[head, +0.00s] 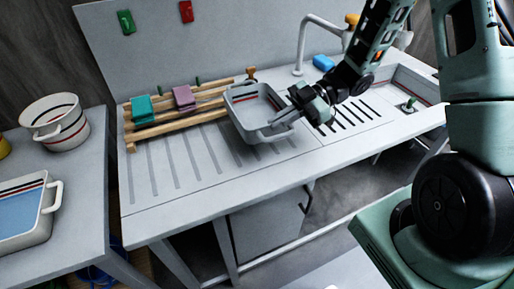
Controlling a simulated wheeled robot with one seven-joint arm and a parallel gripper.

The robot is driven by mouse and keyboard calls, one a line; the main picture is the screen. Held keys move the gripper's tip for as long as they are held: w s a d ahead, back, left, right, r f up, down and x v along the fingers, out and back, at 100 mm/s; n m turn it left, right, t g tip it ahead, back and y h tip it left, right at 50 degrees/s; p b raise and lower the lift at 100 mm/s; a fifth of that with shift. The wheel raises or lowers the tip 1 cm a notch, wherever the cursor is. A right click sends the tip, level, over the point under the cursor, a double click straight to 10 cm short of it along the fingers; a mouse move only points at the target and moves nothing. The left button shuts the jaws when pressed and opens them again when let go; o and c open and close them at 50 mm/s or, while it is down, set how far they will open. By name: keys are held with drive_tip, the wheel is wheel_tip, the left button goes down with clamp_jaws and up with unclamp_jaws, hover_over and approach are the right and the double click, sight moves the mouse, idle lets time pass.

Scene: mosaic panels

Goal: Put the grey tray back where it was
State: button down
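The grey tray (243,127) is a shallow rectangular tub with a dark line around its rim. It is over the ribbed drainboard, at the right end of the wooden rack. I cannot tell whether it rests flat or is slightly raised. My gripper (283,117) is at the tray's right end, with its fingers at the rim and handle there. The fingers overlap the tray's edge, and their gap is too small to make out, so I cannot tell whether they are closed on it.
The wooden rack (185,119) holds a teal block (142,108) and a mauve block (184,97). A tap (303,42), blue block (323,63) and sink (408,92) are rightward. The left table carries a striped pot (58,125) and a blue-bottomed tray (48,222). The front-left drainboard (165,190) is clear.

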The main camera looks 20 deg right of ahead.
wheel_tip(320, 180, down, 10)
drive_tip(key=shift+w+f+p, duration=0.1)
drive_tip(key=shift+p, duration=0.6)
drive_tip(key=shift+f, duration=0.15)
drive_tip(key=c, duration=1.6)
unclamp_jaws()
drive_tip(key=shift+c, duration=0.2)
